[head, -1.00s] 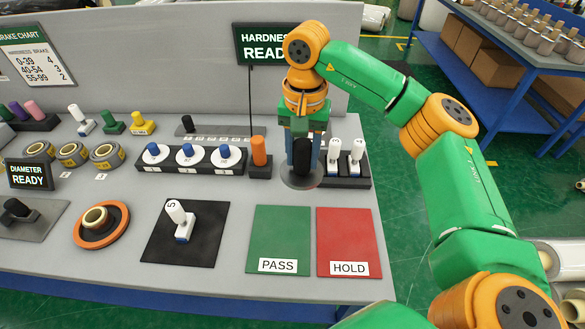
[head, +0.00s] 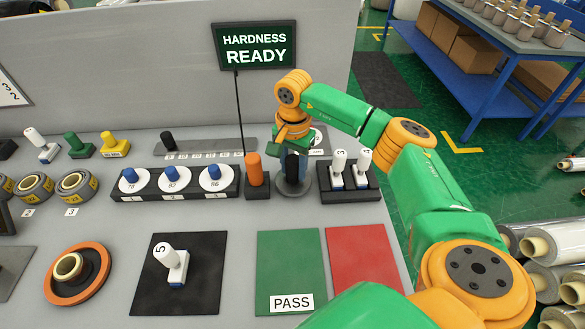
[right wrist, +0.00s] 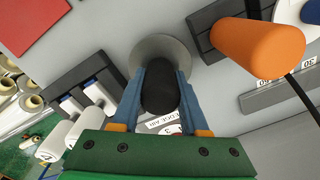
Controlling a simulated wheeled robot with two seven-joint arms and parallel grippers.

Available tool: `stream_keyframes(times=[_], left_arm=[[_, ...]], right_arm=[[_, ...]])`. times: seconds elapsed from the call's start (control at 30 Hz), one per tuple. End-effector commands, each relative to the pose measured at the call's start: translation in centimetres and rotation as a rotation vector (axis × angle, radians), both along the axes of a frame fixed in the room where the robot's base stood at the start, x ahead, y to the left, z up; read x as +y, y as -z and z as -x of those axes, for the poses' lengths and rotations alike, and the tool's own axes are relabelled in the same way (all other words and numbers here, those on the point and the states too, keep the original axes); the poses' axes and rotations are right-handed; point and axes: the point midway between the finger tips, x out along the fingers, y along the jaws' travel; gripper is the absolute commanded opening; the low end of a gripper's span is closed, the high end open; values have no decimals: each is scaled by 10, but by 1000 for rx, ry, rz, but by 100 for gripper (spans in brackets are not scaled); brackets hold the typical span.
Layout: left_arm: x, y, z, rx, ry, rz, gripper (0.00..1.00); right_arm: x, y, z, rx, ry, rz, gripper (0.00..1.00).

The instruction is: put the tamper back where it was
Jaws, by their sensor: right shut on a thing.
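The tamper (head: 292,166) looks like a dark upright cylinder at the back right of the bench. My right gripper (head: 293,160) is shut on it from above. In the right wrist view the black tamper (right wrist: 160,92) sits between the two blue fingers (right wrist: 160,95). A round grey disc (right wrist: 150,50) lies under it; it also shows in the head view (head: 296,190). The tamper seems to stand over this disc, but I cannot tell whether its lower end touches. My left gripper is not in view.
An orange cylinder in a dark block (head: 254,170) stands close left of the tamper. A black rack (head: 350,195) with white handled tools stands close right. The green PASS mat (head: 290,260) and red mat (head: 360,260) are empty.

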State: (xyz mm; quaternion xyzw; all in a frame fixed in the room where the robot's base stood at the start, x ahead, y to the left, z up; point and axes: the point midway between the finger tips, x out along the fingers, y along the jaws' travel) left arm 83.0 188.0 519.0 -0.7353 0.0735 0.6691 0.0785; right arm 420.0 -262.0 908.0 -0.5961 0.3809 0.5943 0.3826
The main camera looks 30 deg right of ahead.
Motion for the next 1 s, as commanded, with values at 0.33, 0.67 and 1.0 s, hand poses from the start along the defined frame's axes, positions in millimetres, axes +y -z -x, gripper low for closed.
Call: stream_keyframes(times=[0.33,0.67,1.0], left_arm=[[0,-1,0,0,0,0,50],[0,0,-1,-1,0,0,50],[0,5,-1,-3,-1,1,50]], right_arm=[[0,11,0,-2,-1,-1,0],[0,13,0,-1,-2,0,74],[0,-13,-1,-7,-2,0,74]])
